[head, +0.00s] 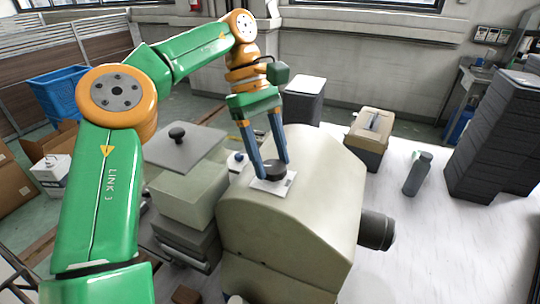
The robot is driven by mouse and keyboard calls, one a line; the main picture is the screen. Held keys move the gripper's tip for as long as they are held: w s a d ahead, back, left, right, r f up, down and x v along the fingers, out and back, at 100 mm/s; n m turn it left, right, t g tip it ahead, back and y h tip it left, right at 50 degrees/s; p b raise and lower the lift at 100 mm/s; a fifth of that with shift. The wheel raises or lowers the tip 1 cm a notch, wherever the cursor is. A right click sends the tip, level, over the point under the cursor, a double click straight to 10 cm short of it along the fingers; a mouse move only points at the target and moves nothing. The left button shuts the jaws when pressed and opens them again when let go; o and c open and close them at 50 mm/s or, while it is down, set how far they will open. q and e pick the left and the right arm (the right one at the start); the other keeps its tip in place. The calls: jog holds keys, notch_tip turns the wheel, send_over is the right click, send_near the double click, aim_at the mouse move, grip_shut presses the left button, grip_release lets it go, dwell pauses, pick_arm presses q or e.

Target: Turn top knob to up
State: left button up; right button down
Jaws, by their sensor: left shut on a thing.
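A black round knob (275,171) sits on a small white plate (272,187) on the sloped top of a beige housing (300,210). My left gripper (272,167) reaches down from above with its blue fingers. It is shut on this black knob, with a finger on either side. The fingers hide part of the knob's sides, and I cannot tell which way it is turned. A second, larger dark knob (376,230) sticks out from the housing's right side. My right gripper is not in view.
A box with a grey lid and black handle (178,150) stands left of the housing. A beige case (369,138), a grey bottle (417,174) and a dark stack (492,140) stand to the right. The pale surface between them is clear.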

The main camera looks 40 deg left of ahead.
pick_arm(q)
jog(key=shift+w+m+g+y, duration=0.1)
jog(key=shift+m+g+y, duration=0.25)
jog(key=shift+m, duration=0.75)
jog(key=shift+r, duration=0.1)
jog(key=o, duration=1.4)
jog(key=shift+c, duration=0.2)
jog(key=shift+a, duration=0.1)
